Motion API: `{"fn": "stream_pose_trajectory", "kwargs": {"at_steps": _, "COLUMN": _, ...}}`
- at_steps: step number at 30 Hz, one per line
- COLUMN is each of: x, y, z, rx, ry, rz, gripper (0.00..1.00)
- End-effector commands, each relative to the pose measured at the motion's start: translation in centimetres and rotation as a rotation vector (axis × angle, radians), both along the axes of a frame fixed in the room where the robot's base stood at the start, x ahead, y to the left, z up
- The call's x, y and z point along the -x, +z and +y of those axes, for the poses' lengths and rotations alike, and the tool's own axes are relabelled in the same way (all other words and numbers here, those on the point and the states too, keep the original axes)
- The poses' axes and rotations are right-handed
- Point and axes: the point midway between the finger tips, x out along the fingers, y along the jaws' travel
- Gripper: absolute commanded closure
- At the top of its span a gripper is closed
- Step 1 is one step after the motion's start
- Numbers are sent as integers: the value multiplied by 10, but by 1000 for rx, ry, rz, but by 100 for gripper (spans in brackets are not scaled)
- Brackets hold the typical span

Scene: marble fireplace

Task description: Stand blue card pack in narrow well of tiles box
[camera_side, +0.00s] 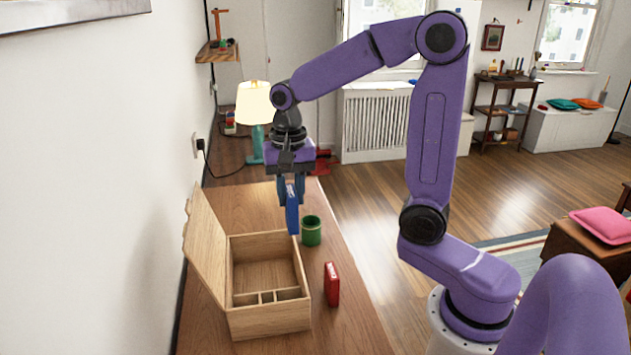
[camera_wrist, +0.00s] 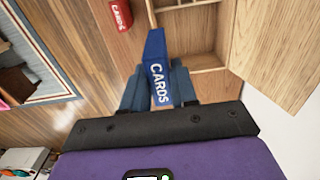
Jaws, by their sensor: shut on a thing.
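My gripper (camera_side: 291,187) is shut on the blue card pack (camera_side: 292,212) and holds it upright above the table, by the far right corner of the tiles box. In the wrist view the blue card pack (camera_wrist: 157,72), lettered CARDS, sits between the fingers (camera_wrist: 160,88). The wooden tiles box (camera_side: 262,315) stands open on the table, its lid (camera_side: 205,240) tilted back at the left. The box shows partly in the wrist view (camera_wrist: 207,65).
A green cup (camera_side: 311,231) stands right of the box, close to the held pack. A red card pack (camera_side: 331,284) stands on the table (camera_side: 345,325) right of the box, also in the wrist view (camera_wrist: 121,15). A lamp (camera_side: 255,105) stands behind.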

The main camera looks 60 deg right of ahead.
Motion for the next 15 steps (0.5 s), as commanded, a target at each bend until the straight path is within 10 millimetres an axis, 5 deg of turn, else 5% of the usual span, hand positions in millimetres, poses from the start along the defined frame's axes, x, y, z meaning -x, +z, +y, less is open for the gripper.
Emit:
{"fn": "stream_pose_trajectory", "kwargs": {"at_steps": 6, "x": -2, "y": 0, "z": 59, "rx": 0, "ry": 5, "rz": -1, "gripper": 100}}
{"fn": "stream_pose_trajectory", "kwargs": {"at_steps": 15, "x": 4, "y": -5, "z": 103, "rx": 1, "ry": -2, "rz": 3, "gripper": 100}}
